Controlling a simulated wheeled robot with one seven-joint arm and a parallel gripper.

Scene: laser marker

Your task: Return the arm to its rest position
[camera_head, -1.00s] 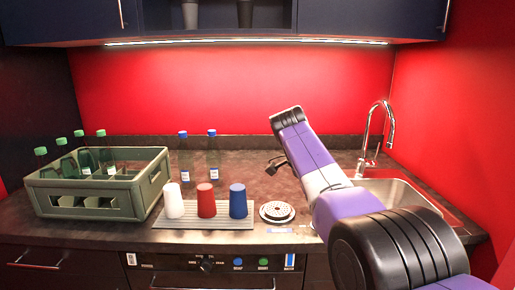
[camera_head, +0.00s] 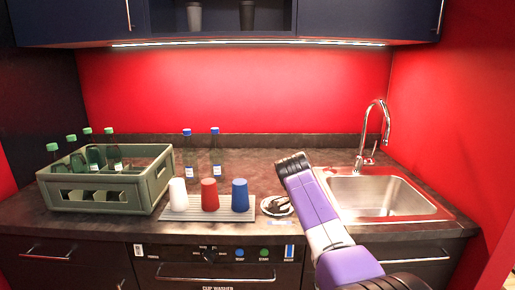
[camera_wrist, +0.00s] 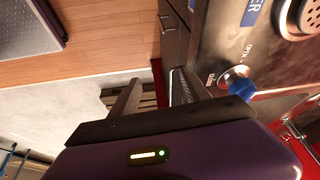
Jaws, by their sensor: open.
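My arm (camera_head: 312,205) reaches up from the lower right of the head view, with its black-capped elbow over the counter, left of the sink. My gripper shows in the wrist view (camera_wrist: 155,92). Its two dark fingers are apart with nothing between them. In the head view, a dark part of my gripper (camera_head: 276,205) shows left of the arm, in front of the round perforated plate (camera_head: 284,213). The rest of it is hidden behind the arm. The wrist view looks past the fingers at the front panel, with a blue knob (camera_wrist: 240,88) close to the right finger.
A green crate (camera_head: 98,193) with several green-capped bottles stands at the left. White (camera_head: 178,192), red (camera_head: 209,195) and blue (camera_head: 240,195) cups stand on a ribbed tray (camera_head: 205,215). Two blue-capped bottles (camera_head: 216,158) stand behind. The sink (camera_head: 385,195) and tap (camera_head: 372,130) are at the right.

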